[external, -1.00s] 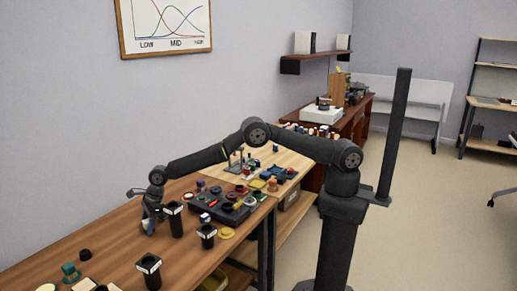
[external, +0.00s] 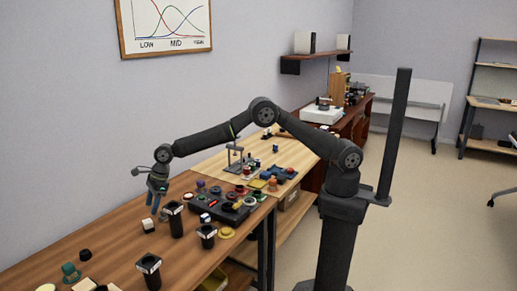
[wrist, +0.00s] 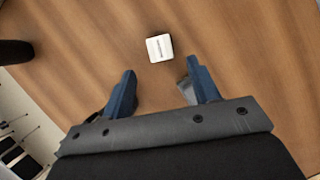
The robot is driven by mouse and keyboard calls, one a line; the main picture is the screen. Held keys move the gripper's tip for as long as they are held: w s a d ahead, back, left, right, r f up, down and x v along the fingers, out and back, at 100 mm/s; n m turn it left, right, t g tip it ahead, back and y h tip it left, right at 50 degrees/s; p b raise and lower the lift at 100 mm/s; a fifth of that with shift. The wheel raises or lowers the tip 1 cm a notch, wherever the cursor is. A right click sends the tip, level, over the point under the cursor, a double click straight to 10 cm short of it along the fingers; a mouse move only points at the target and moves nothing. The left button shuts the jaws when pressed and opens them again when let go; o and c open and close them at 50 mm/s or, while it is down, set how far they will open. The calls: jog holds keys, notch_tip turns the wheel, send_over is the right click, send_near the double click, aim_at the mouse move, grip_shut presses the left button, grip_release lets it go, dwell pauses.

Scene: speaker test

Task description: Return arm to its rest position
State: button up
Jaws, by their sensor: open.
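My gripper (external: 156,203) hangs over the near wooden bench with its fingers pointing down, left of a tall black cup. In the wrist view, its two blue fingers (wrist: 161,90) are spread apart with nothing held between them. A small white block (wrist: 159,47) with a dark mark lies on the bench beyond the fingertips, apart from them. In the external view the white block (external: 148,225) sits just below the gripper. My arm reaches from its base at the right, with its elbow raised.
Tall black cups (external: 175,219) with white labels stand beside the gripper. A dark device (external: 222,207) with several coloured parts lies further right. The wooden bench (external: 110,237) has bare space around the block. The wall is close behind.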

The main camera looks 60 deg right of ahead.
aim_at(148, 220)
jog(key=x, duration=0.9)
jog(key=shift+f, duration=0.25)
jog(key=r, duration=0.3)
jog(key=d+r, duration=0.1)
jog(key=r, duration=0.1)
jog(key=shift+w+r, duration=0.1)
jog(key=shift+r, duration=0.05)
jog(key=w+d+r, duration=0.2)
jog(key=d+r, duration=0.5)
jog(key=d, duration=0.4)
jog(key=s+a+f+n+g, duration=0.1)
jog(key=s+a+n, duration=0.2)
jog(key=s+a, duration=0.55)
jog(key=s+a+f+n+g, duration=0.1)
jog(key=s+a+n, duration=0.2)
jog(key=s+a, duration=0.55)
jog(key=w+f, duration=0.1)
jog(key=f, duration=0.1)
jog(key=a+f, duration=0.1)
jog(key=f, duration=0.2)
jog(key=w+a+f, duration=0.1)
jog(key=f, duration=0.2)
jog(key=shift+w+a+f, duration=0.15)
jog(key=shift+w+a, duration=0.1)
jog(key=shift+w, duration=0.05)
jog(key=shift+f, duration=0.55)
